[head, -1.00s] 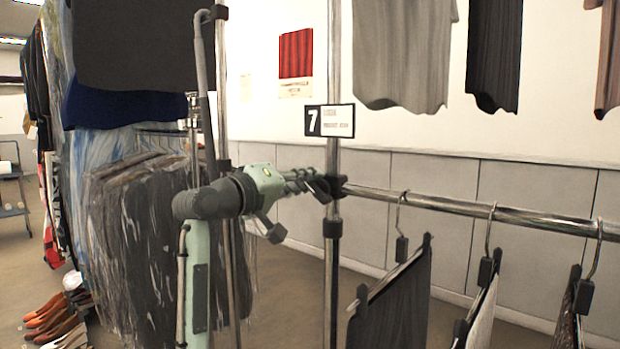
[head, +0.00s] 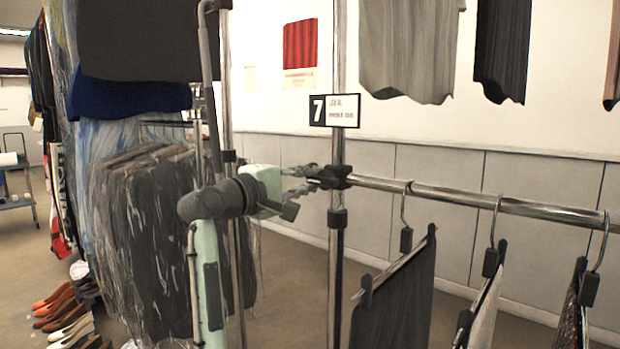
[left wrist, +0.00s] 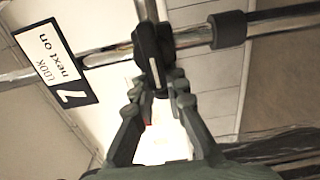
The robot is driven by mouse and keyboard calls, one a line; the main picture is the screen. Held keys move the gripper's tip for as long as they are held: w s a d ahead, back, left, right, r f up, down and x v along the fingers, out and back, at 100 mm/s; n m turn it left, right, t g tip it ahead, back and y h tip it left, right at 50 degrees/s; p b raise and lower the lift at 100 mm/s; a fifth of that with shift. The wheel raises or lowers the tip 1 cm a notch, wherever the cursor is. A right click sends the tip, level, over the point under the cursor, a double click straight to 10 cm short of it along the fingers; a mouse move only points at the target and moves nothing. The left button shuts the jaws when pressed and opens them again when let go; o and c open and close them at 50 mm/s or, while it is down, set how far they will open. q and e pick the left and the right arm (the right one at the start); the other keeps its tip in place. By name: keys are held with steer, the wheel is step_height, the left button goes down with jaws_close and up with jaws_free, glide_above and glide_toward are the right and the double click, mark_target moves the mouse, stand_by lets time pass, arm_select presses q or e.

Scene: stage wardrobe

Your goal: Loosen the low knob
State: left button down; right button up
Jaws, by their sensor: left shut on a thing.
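A black knob (head: 337,176) sits on a clamp where the chrome upright meets the horizontal rail; it also shows in the left wrist view (left wrist: 153,55). My left gripper (head: 312,178) reaches it from the left, level with the rail. In the left wrist view my left gripper (left wrist: 163,88) has its fingers closed in at the knob's near end. The fingertips hide part of the knob, so its turn cannot be read. My right gripper is not in view.
A number 7 sign (head: 334,110) hangs on the upright above the knob. Dark garments on hangers (head: 398,295) hang from the rail (head: 480,200) at right. Plastic-covered clothes (head: 145,230) hang behind my left arm. Several shoes (head: 65,318) lie on the floor at lower left.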

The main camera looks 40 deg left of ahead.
arm_select(q)
steer(key=shift+d+f, duration=0.15)
steer(key=shift+f, duration=0.05)
steer(key=c, duration=1.5)
jaws_free()
steer(key=shift+c, duration=0.2)
steer(key=shift+r, duration=0.1)
steer(key=s+a, duration=0.1)
steer(key=s, duration=1.1)
